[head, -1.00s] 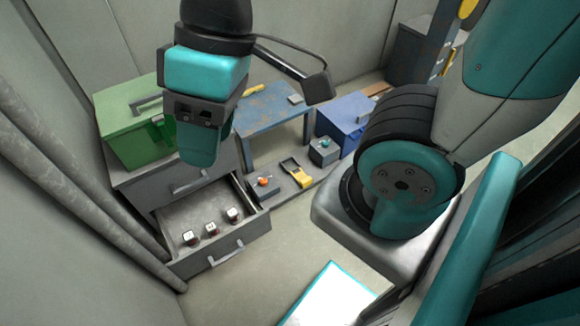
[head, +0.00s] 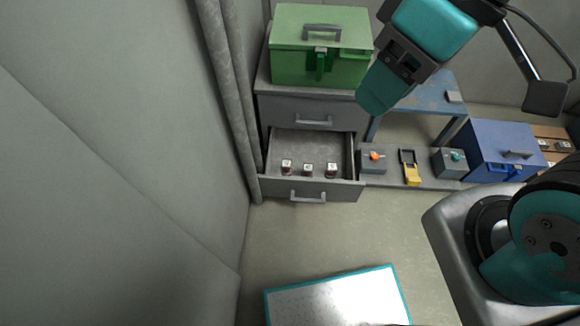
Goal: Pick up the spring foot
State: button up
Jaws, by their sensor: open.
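No part can be surely told as the spring foot. Three small blocks with pale marked tops and dark reddish sides stand in a row in the open grey drawer (head: 283,187): a left one (head: 287,167), a middle one (head: 308,169) and a right one (head: 331,170). They look much alike at this size. My gripper (head: 381,93), teal and dark grey, hangs at the upper right of the drawer in the picture, clear of the blocks. It is open and nothing shows in it. Its fingertips are hard to make out.
A green toolbox (head: 290,66) stands on the drawer cabinet (head: 283,111). Right of it are a grey box with an orange knob (head: 373,160), a yellow-black item (head: 411,173), a grey box with a teal knob (head: 449,164), a blue toolbox (head: 492,140) and a blue table (head: 428,99).

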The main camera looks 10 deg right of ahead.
aim_at(286, 169)
jog(key=z, duration=1.9)
jog(key=i, duration=0.8)
jog(key=u, duration=3.15)
